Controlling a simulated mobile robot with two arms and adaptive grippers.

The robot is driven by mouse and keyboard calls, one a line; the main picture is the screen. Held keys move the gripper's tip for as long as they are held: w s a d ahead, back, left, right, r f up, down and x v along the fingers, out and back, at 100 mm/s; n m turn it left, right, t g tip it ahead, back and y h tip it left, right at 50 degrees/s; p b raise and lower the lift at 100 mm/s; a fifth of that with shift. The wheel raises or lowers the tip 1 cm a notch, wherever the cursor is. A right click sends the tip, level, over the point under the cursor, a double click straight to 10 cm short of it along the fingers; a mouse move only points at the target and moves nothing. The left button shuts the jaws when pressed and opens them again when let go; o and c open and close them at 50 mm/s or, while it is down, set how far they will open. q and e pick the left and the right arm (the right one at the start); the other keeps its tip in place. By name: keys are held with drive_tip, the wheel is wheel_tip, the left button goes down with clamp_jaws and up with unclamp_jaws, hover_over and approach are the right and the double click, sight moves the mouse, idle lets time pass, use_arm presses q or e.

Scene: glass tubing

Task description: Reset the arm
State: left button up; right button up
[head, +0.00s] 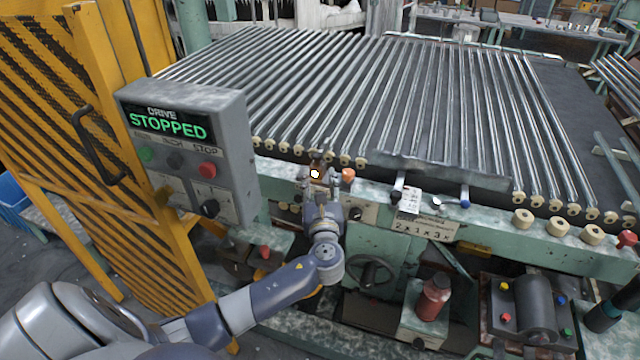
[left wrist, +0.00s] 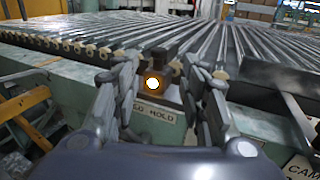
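My left gripper (head: 318,178) is at the front edge of the roller machine, over the green front rail. In the left wrist view its two fingers (left wrist: 162,78) stand apart, one on each side of a small amber-brown block with a glowing round lamp (left wrist: 153,83). I see no finger closed on the block; whether either touches it I cannot tell. A label ending in "HOLD" (left wrist: 155,112) is below the lamp. The lamp (head: 314,174) also shows at the gripper in the head view. My right gripper is not in view.
A grey control box (head: 228,140) reading "DRIVE STOPPED" stands left of the gripper, before a yellow guard (head: 150,215). Long metal rollers (head: 400,95) fill the bed behind. A handwheel (head: 371,273) and a red cylinder (head: 434,298) are below right.

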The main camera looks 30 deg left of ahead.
use_arm(q)
drive_tip(key=shift+s+d, duration=0.15)
drive_tip(key=shift+s, duration=0.1)
idle(0.3)
drive_tip(key=s+d+f+n+g+h, duration=0.1)
drive_tip(key=s+f+n+g+h, duration=0.3)
drive_tip(key=f, duration=0.8)
drive_tip(key=s+d+f+n+g, duration=0.15)
drive_tip(key=s+f, duration=0.35)
drive_tip(key=f, duration=0.7)
drive_tip(key=s+f+n+g+h, duration=0.25)
drive_tip(key=s+f, duration=0.25)
drive_tip(key=f, duration=0.7)
drive_tip(key=s+d+f+n+g+h, duration=0.1)
drive_tip(key=s+f+n, duration=0.5)
drive_tip(key=s, duration=0.6)
drive_tip(key=s+d+f+n+g+h, duration=0.1)
drive_tip(key=s+d+f+n, duration=0.4)
drive_tip(key=s, duration=0.8)
drive_tip(key=s+d+f+n+g+h, duration=0.2)
drive_tip(key=s+f+n, duration=0.5)
drive_tip(key=s, duration=0.6)
wheel_tip(320, 180, down, 2)
drive_tip(key=shift+d+g, duration=0.8)
drive_tip(key=shift+d, duration=0.2)
